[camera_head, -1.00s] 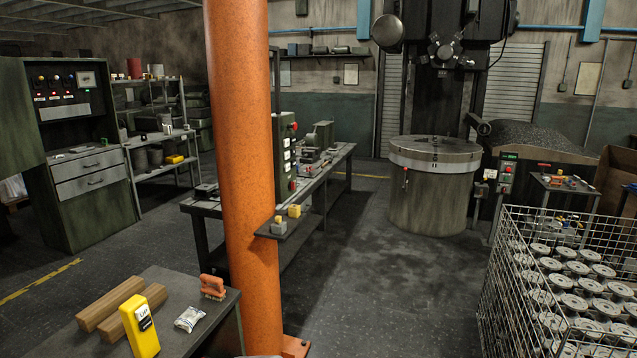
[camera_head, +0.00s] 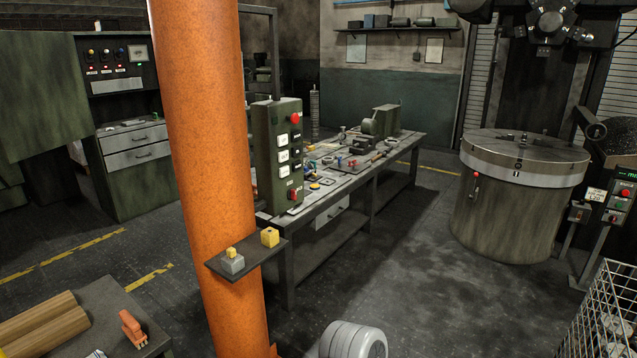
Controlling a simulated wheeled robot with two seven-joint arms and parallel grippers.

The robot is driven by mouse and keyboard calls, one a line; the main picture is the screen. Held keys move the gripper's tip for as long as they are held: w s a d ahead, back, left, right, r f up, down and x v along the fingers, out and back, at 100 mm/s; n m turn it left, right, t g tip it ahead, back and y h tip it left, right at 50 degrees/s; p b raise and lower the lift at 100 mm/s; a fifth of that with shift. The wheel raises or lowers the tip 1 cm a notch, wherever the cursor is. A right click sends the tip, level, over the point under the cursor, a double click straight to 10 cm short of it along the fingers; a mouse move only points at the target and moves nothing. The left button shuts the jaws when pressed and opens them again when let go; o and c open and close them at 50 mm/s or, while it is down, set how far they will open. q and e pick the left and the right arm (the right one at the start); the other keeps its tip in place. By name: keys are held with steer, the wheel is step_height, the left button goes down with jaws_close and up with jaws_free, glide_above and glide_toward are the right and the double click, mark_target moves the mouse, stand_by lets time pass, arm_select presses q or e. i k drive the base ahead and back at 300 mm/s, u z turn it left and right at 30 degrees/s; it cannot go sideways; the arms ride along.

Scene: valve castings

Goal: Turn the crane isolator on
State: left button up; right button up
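A dark green control box (camera_head: 278,155) is mounted upright beside the orange column (camera_head: 203,160), on its right side. It has a red round button (camera_head: 295,118) near the top, rows of pale labels and dark buttons in the middle, and a small red switch (camera_head: 293,194) at the bottom. The labels are too small to read, so I cannot tell for sure that this switch is the crane isolator, nor its position. Neither of my grippers is in view.
A small shelf (camera_head: 250,258) with yellow and grey blocks juts from the column below the box. A workbench (camera_head: 335,205) stands behind. A table (camera_head: 110,300) is at the lower left, a wire basket (camera_head: 605,310) at the lower right. Floor between is largely clear.

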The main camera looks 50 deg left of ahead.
mark_target(292, 192)
steer(key=u, duration=0.7)
steer(key=i, duration=1.35)
steer(key=u, duration=1.3)
